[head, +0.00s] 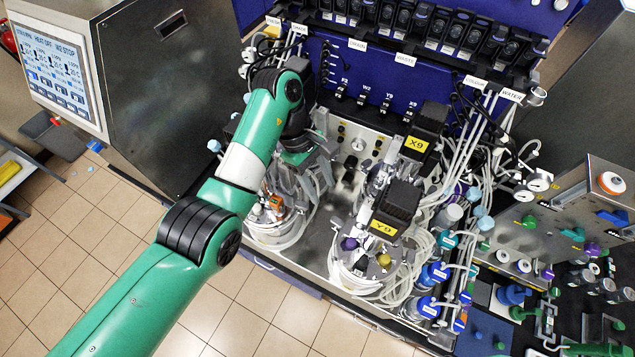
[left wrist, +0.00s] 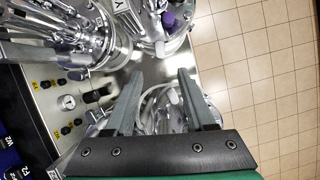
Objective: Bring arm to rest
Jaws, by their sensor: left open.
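My left arm (head: 150,290), green with black joints, reaches in from the lower left over the left bioreactor (head: 278,232). My left gripper (head: 312,172) points down above this vessel, partly hidden by my wrist. In the left wrist view my left gripper (left wrist: 158,88) has its two grey fingers spread apart, with nothing held between them. Tubing and glass of a vessel show below and between the fingers; whether they touch cannot be told. The right bioreactor (head: 365,262), with black motors labelled in yellow, stands to the right.
A blue panel with black pump heads (head: 455,30) stands behind the vessels. A steel cabinet with a screen (head: 58,72) is at the left. Coiled tubes and blue-capped bottles (head: 430,275) crowd the right. Tiled floor (head: 60,270) lies open in front.

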